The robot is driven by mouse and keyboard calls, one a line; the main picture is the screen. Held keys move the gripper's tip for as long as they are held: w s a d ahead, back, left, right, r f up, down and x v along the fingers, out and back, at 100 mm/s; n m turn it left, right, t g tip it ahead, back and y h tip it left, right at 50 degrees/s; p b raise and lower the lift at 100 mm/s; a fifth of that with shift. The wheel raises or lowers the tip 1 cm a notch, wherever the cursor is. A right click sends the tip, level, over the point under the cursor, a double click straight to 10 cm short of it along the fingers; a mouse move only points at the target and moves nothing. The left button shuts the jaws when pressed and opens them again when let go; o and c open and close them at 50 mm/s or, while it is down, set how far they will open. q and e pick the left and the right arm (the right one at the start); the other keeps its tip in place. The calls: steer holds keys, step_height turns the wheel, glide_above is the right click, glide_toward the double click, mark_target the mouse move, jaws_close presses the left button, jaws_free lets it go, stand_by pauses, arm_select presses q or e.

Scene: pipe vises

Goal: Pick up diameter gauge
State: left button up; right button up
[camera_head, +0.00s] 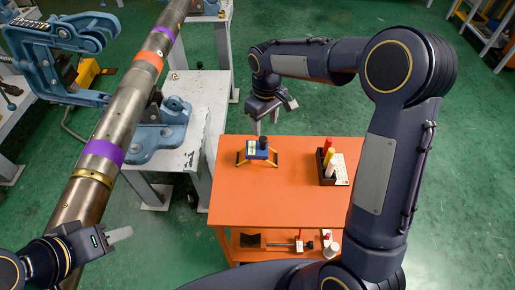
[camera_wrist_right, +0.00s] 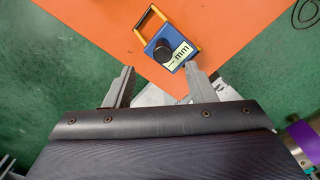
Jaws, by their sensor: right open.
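The diameter gauge (camera_head: 257,151) is a blue block with a black knob and yellow handles. It rests on the orange cart top (camera_head: 230,195), near its far left part. My right gripper (camera_head: 267,124) is open and empty, above the cart's far edge and a little beyond the gauge. In the right wrist view, the gauge (camera_wrist_right: 168,48) with its "mm" label lies just past the two spread fingertips (camera_wrist_right: 160,72), apart from them. My left gripper (camera_head: 119,235) is at the lower left beside the pipe; its finger opening is unclear.
A long steel pipe (camera_head: 125,100) with purple and orange bands lies across blue vises (camera_head: 160,135) on the left. A holder with red, yellow and white markers (camera_head: 330,165) stands on the cart's right side. Several items lie on the lower shelf (camera_head: 285,242). The cart's middle is clear.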

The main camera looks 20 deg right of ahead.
mark_target(262, 138)
steer(key=f, duration=0.2)
steer(key=f+p, duration=0.1)
steer(key=f, duration=0.4)
steer(key=shift+w+a+f, duration=0.15)
steer(key=shift+a+f, duration=0.1)
steer(key=shift+f, duration=0.05)
jaws_close()
steer(key=shift+r, duration=0.1)
